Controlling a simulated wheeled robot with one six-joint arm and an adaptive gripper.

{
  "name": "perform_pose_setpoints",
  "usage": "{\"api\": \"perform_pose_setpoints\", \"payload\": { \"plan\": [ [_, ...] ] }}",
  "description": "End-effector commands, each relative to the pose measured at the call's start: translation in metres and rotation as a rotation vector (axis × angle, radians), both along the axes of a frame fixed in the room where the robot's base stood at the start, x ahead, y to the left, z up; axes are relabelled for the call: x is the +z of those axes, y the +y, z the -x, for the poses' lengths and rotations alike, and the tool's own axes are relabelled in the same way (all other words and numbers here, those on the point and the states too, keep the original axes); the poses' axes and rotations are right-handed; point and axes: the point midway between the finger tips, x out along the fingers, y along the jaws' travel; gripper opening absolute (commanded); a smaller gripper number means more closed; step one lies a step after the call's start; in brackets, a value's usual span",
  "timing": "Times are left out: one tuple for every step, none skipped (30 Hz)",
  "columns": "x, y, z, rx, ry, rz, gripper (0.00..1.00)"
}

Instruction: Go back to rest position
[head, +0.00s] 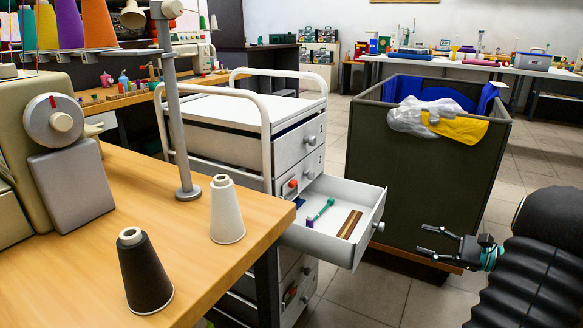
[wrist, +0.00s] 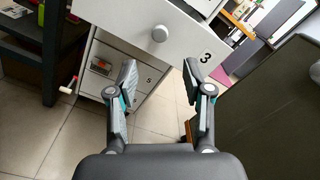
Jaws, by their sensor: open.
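My gripper (head: 428,241) is at the right in the head view, in front of the dark bin and to the right of the open drawer. In the wrist view my gripper (wrist: 158,78) has its two fingers spread apart, with nothing between them. Beyond the fingers is the white front of the drawer (wrist: 135,20) with its round knob and the number 3. The fingers look apart from it.
The drawer (head: 335,250) stands pulled out from the white cabinet (head: 226,145) and holds a few small items. A wooden table (head: 180,190) with a black cone (head: 145,275) and a white cone (head: 226,215) is at the left.

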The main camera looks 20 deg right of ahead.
Motion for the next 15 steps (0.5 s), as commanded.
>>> {"api": "perform_pose_setpoints", "payload": {
  "plan": [
    [-0.001,0.0,-0.001,-0.004,0.001,0.005,0.51],
    [-0.002,-0.001,-0.001,-0.008,0.004,0.01,0.51],
    [-0.006,-0.002,-0.002,-0.014,0.015,0.024,0.51],
    [-0.011,-0.002,-0.002,-0.015,0.028,0.039,0.51],
    [-0.017,-0.002,-0.002,-0.013,0.049,0.056,0.51],
    [-0.028,0.0,0.001,-0.007,0.082,0.078,0.51],
    [-0.037,0.003,0.004,-0.001,0.109,0.093,0.51],
    [-0.046,0.006,0.007,0.007,0.137,0.108,0.51],
    [-0.059,0.01,0.012,0.02,0.175,0.13,0.51],
    [-0.067,0.014,0.017,0.031,0.203,0.15,0.51],
    [-0.073,0.018,0.023,0.043,0.229,0.174,0.51],
    [-0.08,0.023,0.03,0.059,0.261,0.21,0.51],
    [-0.083,0.028,0.035,0.074,0.284,0.239,0.51],
    [-0.087,0.034,0.039,0.092,0.306,0.272,0.51],
    [-0.09,0.042,0.045,0.121,0.333,0.318,0.51]
  ]
}}
